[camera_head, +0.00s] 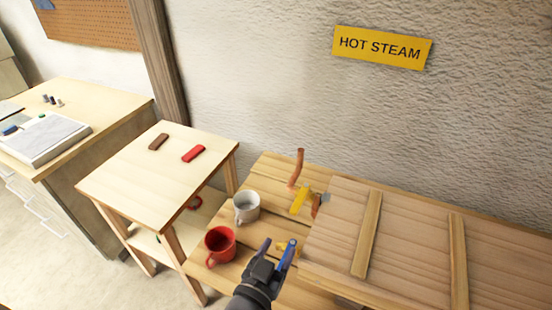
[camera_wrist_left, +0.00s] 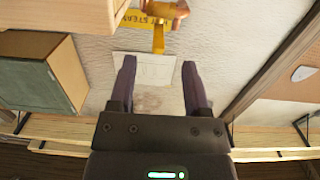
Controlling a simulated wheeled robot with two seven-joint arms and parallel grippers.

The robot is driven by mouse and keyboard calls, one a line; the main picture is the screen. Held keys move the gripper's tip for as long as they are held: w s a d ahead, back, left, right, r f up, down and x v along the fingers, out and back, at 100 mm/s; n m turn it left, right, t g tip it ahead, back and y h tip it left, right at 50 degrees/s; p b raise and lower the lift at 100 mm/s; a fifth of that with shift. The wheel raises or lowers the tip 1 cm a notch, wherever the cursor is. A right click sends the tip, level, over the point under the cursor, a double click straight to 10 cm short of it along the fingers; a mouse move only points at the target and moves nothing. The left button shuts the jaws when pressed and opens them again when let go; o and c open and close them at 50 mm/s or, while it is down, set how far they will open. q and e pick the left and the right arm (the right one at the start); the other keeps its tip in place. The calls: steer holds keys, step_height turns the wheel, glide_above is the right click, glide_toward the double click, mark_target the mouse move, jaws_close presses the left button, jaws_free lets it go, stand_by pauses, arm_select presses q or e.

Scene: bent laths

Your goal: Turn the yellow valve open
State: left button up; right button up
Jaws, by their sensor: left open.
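The yellow valve handle (camera_head: 300,200) sits on a copper pipe (camera_head: 297,168) at the left end of a wooden panel. In the left wrist view the handle (camera_wrist_left: 158,38) hangs at the top middle below the copper-coloured valve body (camera_wrist_left: 165,9). My left gripper (camera_head: 277,247) is open and empty, in front of and below the handle in the head view. In the left wrist view its fingers (camera_wrist_left: 159,75) are spread, with the handle beyond their tips, lined up with the gap and apart from them. My right gripper is not in view.
A red mug (camera_head: 220,245) and a white mug (camera_head: 246,206) stand on the plank surface left of my gripper. The slatted wooden panel (camera_head: 410,240) fills the right. A small table (camera_head: 130,185) stands left. A HOT STEAM sign (camera_head: 382,47) hangs on the wall.

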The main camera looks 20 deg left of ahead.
mark_target(293, 212)
arm_select(q)
steer(key=shift+t, duration=0.3)
steer(key=w, duration=0.2)
steer(key=w+r+b, duration=0.1)
steer(key=w, duration=0.2)
steer(key=w+r, duration=0.1)
steer(key=w, duration=0.2)
steer(key=shift+w+d+r, duration=0.1)
steer(key=shift+w+r, duration=0.05)
steer(key=shift+w, duration=0.1)
steer(key=shift+w+b, duration=0.3)
steer(key=shift+w, duration=0.45)
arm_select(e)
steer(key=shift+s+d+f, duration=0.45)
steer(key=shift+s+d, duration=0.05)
arm_select(q)
steer(key=shift+r, duration=0.1)
jaws_close()
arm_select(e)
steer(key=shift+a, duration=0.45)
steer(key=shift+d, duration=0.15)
